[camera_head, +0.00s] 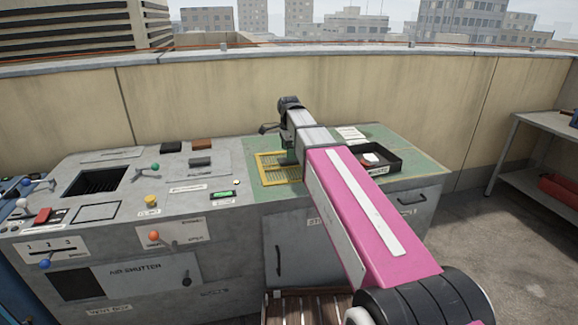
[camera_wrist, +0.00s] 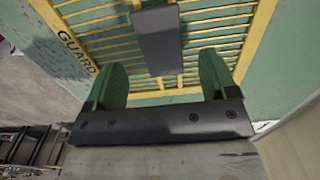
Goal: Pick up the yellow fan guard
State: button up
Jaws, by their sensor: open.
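The yellow fan guard (camera_head: 272,169) is a flat yellow grid lying on the green bench top, partly hidden behind my arm in the head view. In the wrist view the guard (camera_wrist: 100,43) fills the upper part, with the word GUARD on its left border. A dark grey block-like handle (camera_wrist: 156,40) stands at its middle. My gripper (camera_wrist: 162,78) is open over the near part of the guard, its two green fingers apart. The handle lies between and just ahead of the fingers in the picture; I cannot tell the height gap. In the head view my gripper is mostly hidden.
A black tray (camera_head: 402,164) with small items sits right of the guard on the green bench top (camera_head: 345,182). A grey control panel with a green-lit display (camera_head: 222,194), knobs and levers adjoins on the left. A parapet wall (camera_head: 390,95) runs behind.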

aim_at(289, 163)
jog(key=shift+w+f, duration=0.1)
jog(key=shift+f, duration=1.9)
jog(key=c, duration=1.2)
jog(key=shift+r, duration=0.1)
jog(key=shift+c, duration=0.2)
